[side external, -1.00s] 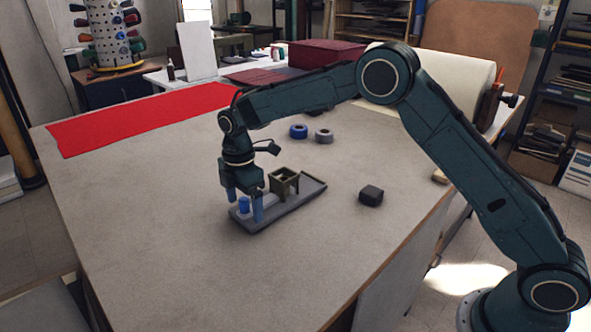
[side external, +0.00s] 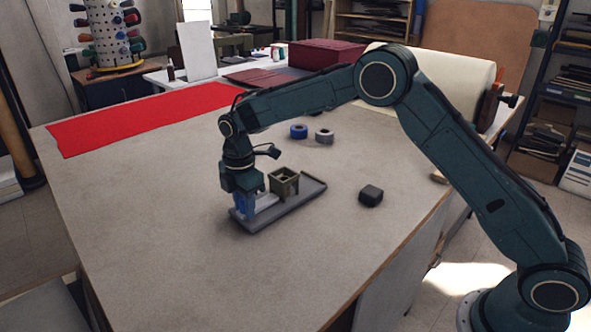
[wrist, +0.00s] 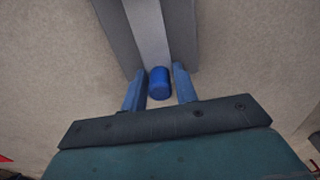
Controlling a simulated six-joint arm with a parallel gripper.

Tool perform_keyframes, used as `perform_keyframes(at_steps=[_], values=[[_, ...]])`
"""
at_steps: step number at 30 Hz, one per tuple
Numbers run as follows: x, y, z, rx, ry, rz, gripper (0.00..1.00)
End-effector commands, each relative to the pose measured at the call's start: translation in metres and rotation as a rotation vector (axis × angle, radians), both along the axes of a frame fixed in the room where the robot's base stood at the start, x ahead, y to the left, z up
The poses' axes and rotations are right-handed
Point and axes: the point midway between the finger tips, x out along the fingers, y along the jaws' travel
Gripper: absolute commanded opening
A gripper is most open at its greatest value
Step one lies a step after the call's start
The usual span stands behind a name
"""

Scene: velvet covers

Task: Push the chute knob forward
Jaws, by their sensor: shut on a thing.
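The chute is a small olive-brown box frame (side external: 284,182) standing on a flat grey base (side external: 290,211). In the wrist view the grey base (wrist: 118,35) shows with a lighter strip down its middle. The chute knob is a blue cylinder (wrist: 159,83) at the near end of that strip. My gripper (wrist: 159,82) has its two blue fingers on either side of the knob, shut on it. In the side view my gripper (side external: 244,207) is low over the near left end of the base, and its fingers mostly hide the knob.
A black block (side external: 371,195) lies to the right of the base. A blue tape roll (side external: 299,131) and a grey roll (side external: 324,135) lie farther back. Red cloth (side external: 140,117) covers the far left edge. The table (side external: 150,220) is bare at left and front.

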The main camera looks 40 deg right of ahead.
Motion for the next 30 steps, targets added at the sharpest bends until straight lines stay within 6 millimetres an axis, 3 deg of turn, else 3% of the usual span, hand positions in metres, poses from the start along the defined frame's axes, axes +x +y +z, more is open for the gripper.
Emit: perform_keyframes(at_steps=[30], values=[[0.000,-0.032,0.001,0.000,-0.001,-0.002,0.16]])
